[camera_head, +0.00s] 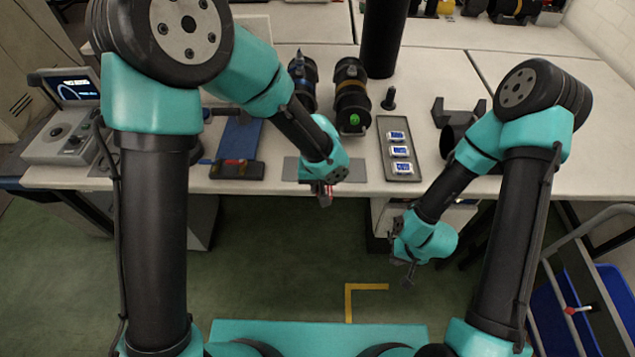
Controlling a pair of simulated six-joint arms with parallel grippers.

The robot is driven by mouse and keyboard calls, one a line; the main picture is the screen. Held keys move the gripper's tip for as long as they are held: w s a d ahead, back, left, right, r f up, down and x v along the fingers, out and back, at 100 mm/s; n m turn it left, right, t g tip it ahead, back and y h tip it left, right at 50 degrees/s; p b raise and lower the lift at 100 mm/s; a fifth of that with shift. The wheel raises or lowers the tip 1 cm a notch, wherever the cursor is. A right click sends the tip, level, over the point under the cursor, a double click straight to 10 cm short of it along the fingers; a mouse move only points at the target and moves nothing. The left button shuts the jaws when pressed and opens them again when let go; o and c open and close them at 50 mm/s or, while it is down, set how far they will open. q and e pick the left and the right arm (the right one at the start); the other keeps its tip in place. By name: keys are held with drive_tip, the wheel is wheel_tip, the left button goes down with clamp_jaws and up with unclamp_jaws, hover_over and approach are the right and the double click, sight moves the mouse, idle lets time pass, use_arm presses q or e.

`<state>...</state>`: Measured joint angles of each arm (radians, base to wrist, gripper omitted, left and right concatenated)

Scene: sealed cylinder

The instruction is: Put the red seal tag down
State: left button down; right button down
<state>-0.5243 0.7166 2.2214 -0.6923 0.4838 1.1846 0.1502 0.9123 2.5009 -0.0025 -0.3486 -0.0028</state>
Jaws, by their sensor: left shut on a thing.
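My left gripper (324,197) hangs just in front of the table's front edge, by a flat grey plate (291,169). It is shut on a small red thing, the red seal tag (329,189), which is mostly hidden by the fingers. A black cylinder with a yellow band and green spot (352,95) lies behind the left gripper. A similar one with a blue band (301,72) is partly hidden by my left arm. My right gripper (409,276) points down in front of the table, away from the objects; its fingers are too small to read.
A grey tray (402,175) holds several white-and-blue packets. A dark box (237,169) with a red mark sits left of the plate. A black stand (455,132) is at the right, a monitor device (66,115) at the far left. A blue bin (560,312) stands lower right.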

idle(0.3)
use_arm(q)
drive_tip(key=s+a+n, duration=0.4)
drive_tip(key=a, duration=0.2)
drive_tip(key=shift+s+r+n, duration=0.15)
drive_tip(key=shift+r+n, duration=0.1)
drive_tip(key=shift+n, duration=0.05)
drive_tip(key=shift+a, duration=0.1)
hover_over(290, 170)
drive_tip(key=shift+f, duration=0.75)
drive_tip(key=shift+f, duration=1.75)
drive_tip(key=shift+f, duration=0.15)
